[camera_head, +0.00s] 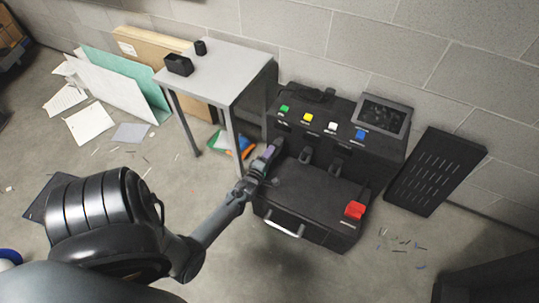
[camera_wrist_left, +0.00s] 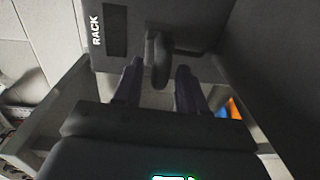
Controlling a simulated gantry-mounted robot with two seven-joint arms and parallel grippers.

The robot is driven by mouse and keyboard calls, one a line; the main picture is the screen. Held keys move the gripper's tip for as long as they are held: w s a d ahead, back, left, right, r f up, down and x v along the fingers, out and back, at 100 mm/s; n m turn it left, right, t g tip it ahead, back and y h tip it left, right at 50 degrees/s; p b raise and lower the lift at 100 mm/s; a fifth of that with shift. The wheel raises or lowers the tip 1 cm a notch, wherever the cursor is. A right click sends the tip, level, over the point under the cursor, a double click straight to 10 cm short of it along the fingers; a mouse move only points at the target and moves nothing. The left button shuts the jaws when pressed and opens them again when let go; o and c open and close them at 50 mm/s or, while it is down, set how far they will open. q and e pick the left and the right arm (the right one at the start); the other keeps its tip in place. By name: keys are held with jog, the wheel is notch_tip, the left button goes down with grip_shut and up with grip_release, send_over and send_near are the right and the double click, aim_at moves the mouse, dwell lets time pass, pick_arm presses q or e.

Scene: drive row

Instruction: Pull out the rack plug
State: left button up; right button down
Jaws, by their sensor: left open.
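The black unit (camera_head: 365,148) stands against the wall with green, yellow, white and blue squares along its top. In the left wrist view its front panel bears the label RACK (camera_wrist_left: 96,26). Beside the label a dark, rounded plug (camera_wrist_left: 160,60) sticks out of the panel. My left gripper (camera_wrist_left: 158,86) is open, with one finger on each side of the plug's end; I cannot tell whether they touch it. In the head view my left gripper (camera_head: 272,153) is at the left end of the unit's front and hides the plug there. My right gripper is not in view.
Two other dark plugs (camera_head: 306,155) hang from the front. A black case (camera_head: 310,205) with a silver handle and a red block (camera_head: 354,209) lies below. A grey table (camera_head: 225,70) stands close left. A slotted black panel (camera_head: 435,172) leans at right.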

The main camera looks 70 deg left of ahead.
pick_arm(q)
jog(key=shift+s+d+r+p, duration=0.2)
jog(key=shift+s+d+p, duration=0.15)
jog(key=shift+s+p, duration=0.1)
jog(key=shift+f+p+v, duration=0.2)
jog(key=shift+p+v, duration=2)
jog(key=shift+v, duration=2.75)
